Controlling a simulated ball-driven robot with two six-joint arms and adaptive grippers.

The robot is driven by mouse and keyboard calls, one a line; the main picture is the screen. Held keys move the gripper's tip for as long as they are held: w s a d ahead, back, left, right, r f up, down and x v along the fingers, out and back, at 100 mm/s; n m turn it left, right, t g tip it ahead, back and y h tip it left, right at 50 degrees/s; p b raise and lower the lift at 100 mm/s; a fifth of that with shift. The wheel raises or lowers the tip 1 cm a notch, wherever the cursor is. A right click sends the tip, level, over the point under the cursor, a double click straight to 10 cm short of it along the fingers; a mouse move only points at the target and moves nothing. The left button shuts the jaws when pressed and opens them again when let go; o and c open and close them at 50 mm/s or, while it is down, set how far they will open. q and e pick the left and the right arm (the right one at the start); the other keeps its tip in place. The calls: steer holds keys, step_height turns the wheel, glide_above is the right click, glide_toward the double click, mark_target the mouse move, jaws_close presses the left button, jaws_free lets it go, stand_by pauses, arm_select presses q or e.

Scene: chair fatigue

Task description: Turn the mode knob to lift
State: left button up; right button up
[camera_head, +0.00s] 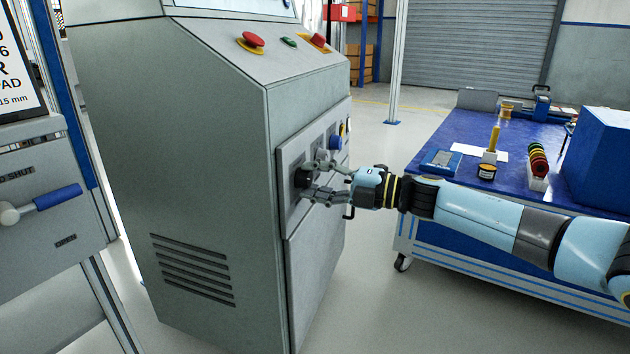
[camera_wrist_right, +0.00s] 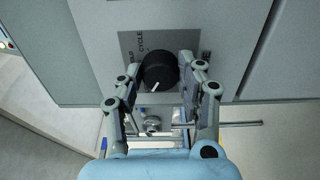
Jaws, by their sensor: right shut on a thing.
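The mode knob (camera_wrist_right: 158,70) is a round black knob with a white pointer line on a dark label plate in the right wrist view. The word CYCLE shows above it, and other label words are partly hidden. The pointer line slants toward the lower left in that view. My right gripper (camera_wrist_right: 160,90) has its fingers on either side of the knob and is shut on it. In the head view, my right gripper (camera_head: 318,184) reaches from the right to the knob (camera_head: 301,177) on the cabinet's side panel. My left gripper is not in view.
The grey control cabinet (camera_head: 190,170) has a red mushroom button (camera_head: 252,40) on its sloped top. A blue knob (camera_head: 335,142) sits on the side panel beyond my gripper. A blue-topped cart (camera_head: 455,130) with tools stands to the right. A blue lever (camera_head: 55,199) is at left.

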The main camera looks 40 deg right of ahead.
steer(key=shift+f, duration=0.1)
steer(key=o, duration=1.1)
steer(key=shift+o, duration=0.2)
steer(key=shift+s, duration=0.1)
steer(key=v, duration=1.2)
